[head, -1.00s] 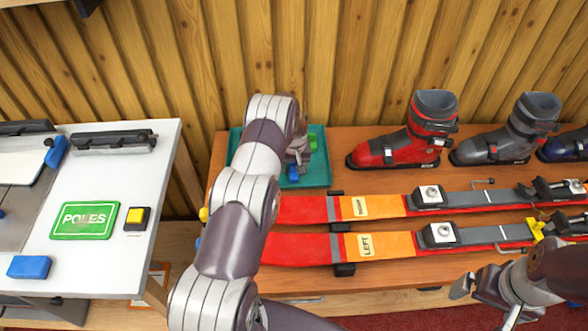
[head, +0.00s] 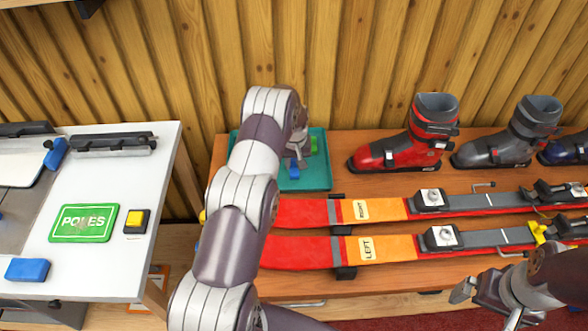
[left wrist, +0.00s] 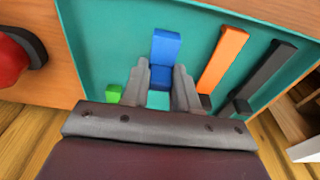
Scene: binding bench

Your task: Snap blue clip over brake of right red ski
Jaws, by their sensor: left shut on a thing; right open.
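My left gripper (left wrist: 161,90) is shut on the blue clip (left wrist: 165,48), over the teal tray in the left wrist view. In the head view the blue clip (head: 294,169) shows below my left gripper (head: 297,153), partly hidden by it. The right red ski (head: 390,208), labelled RIGHT, lies on the bench behind the left red ski (head: 390,247). A thin wire brake (head: 484,185) stands up on the right ski. A yellow clip (head: 538,233) sits on the left ski's binding area. My right gripper (head: 485,296) is open and empty at the bench's front edge.
The teal tray (head: 321,178) also holds a green clip (left wrist: 114,93), an orange piece (left wrist: 223,58) and a dark piece (left wrist: 268,70). Several ski boots (head: 400,152) stand behind the skis. A white table (head: 100,260) is at the left.

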